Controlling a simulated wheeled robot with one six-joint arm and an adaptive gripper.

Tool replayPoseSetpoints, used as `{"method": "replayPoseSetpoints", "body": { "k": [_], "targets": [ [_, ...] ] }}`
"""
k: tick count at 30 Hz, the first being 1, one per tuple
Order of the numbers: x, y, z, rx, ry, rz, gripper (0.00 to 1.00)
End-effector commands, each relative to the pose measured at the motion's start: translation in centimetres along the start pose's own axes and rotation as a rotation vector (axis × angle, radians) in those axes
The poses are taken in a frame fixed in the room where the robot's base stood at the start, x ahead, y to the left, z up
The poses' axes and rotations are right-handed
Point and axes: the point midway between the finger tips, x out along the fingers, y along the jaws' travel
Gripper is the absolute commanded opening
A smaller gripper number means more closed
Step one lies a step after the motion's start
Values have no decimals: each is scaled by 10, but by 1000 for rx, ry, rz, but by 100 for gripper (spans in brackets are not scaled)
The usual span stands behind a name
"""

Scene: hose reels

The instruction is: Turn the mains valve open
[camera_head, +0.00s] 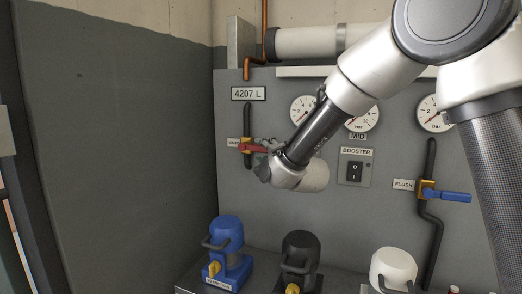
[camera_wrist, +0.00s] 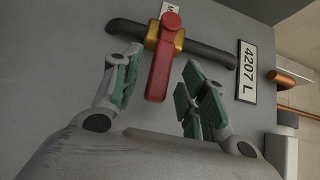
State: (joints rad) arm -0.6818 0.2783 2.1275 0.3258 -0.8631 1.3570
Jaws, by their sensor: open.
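The mains valve has a red lever (camera_head: 252,148) on a brass body (camera_head: 245,141), set on a vertical black pipe at the panel's left. The lever points right, crosswise to the pipe. In the wrist view the red lever (camera_wrist: 159,72) runs from the brass body (camera_wrist: 165,36) down between my fingers. My gripper (camera_wrist: 160,85) is open, with a green-padded finger on each side of the lever; I see gaps, and no clear contact. In the head view my gripper (camera_head: 263,149) is at the lever, partly hidden by my wrist.
A flush valve with a blue lever (camera_head: 447,195) is at the right. A booster switch (camera_head: 354,170) and several gauges are on the panel. Blue (camera_head: 227,235), black (camera_head: 300,252) and white (camera_head: 393,268) units stand below. A dark wall (camera_head: 110,150) is at the left.

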Motion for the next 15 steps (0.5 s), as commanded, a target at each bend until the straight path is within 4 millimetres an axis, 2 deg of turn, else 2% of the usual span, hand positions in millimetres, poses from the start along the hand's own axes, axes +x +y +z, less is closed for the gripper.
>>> {"method": "replayPoseSetpoints", "body": {
  "k": [3,6,15],
  "targets": [
    [18,0,0,-1,0,0,43],
    [27,0,0,-2,-1,1,43],
    [32,0,0,-2,-1,1,43]
  ]
}}
